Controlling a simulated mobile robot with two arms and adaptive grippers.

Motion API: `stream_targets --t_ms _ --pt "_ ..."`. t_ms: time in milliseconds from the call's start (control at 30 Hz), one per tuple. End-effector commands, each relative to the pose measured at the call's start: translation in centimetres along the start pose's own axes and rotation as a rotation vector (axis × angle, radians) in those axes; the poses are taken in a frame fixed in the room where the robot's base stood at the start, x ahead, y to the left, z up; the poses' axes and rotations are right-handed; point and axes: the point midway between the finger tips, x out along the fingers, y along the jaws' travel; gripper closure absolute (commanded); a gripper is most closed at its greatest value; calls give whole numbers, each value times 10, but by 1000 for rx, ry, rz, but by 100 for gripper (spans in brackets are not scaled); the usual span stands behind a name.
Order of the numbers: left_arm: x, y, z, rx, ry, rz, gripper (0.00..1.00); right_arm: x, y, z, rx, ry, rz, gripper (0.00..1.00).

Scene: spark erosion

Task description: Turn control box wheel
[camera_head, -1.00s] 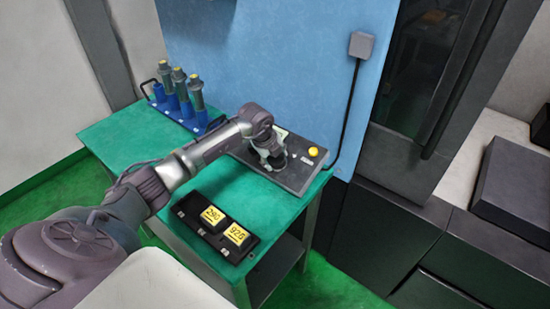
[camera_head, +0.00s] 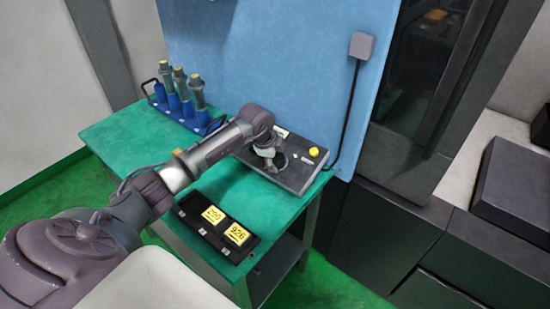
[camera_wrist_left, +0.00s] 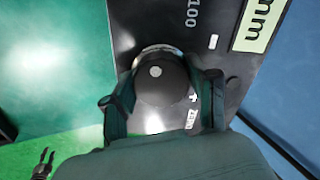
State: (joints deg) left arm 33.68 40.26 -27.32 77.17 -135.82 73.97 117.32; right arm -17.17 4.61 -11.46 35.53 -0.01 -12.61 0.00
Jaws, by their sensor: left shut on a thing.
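The control box (camera_head: 300,178) is a dark flat box on the green table, with a yellow button (camera_head: 313,152) on its top. My left gripper (camera_head: 268,160) is over the box in the head view. In the left wrist view its fingers (camera_wrist_left: 163,98) stand on both sides of the wheel and are shut on it. The arm hides part of the box in the head view.
A black tray with yellow labelled blocks (camera_head: 225,225) lies at the table's front. A blue rack with several grey and blue holders (camera_head: 180,95) stands at the back left. The green table (camera_head: 120,140) is clear between them. A blue wall (camera_head: 280,60) rises behind.

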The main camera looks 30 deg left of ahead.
Motion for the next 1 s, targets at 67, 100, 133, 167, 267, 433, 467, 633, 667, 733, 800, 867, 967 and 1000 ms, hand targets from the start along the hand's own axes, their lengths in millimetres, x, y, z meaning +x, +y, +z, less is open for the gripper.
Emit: stream_targets --t_ms 67,100,133,167,267,433,467,633,667,733,800,867,967,1000 --pt "4 5 -1 -2 1 13 77 0 0 0 0 0 0 60" --pt "4 5 -1 -2 1 13 77 0 0 0 0 0 0 60" --pt "4 5 -1 -2 1 13 77 0 0 0 0 0 0 60" --pt "4 5 -1 -2 1 13 77 0 0 0 0 0 0 60" --pt "4 5 -1 -1 1 13 77 0 0 0 0 0 0 60" --pt "4 5 -1 0 0 13 31 0 0 0 0 0 0 60" --pt "4 5 -1 0 0 13 26 0 0 0 0 0 0 60" --pt "2 3 -1 0 0 7 18 0 0 0 0 -1 0 60" --pt "2 3 -1 0 0 7 18 0 0 0 0 -1 0 60" --pt "2 2 0 -1 0 5 18 0 0 0 0 -1 0 60" --pt "1 2 0 -1 0 4 18 0 1 1 0 -1 1 60" --pt "-1 1 0 -1 0 3 18 0 1 1 0 -2 1 60" --pt "-10 0 0 0 0 1 18 0 1 1 0 -1 1 60" --pt "-16 0 0 1 -1 0 18 0 1 1 0 -1 1 60"
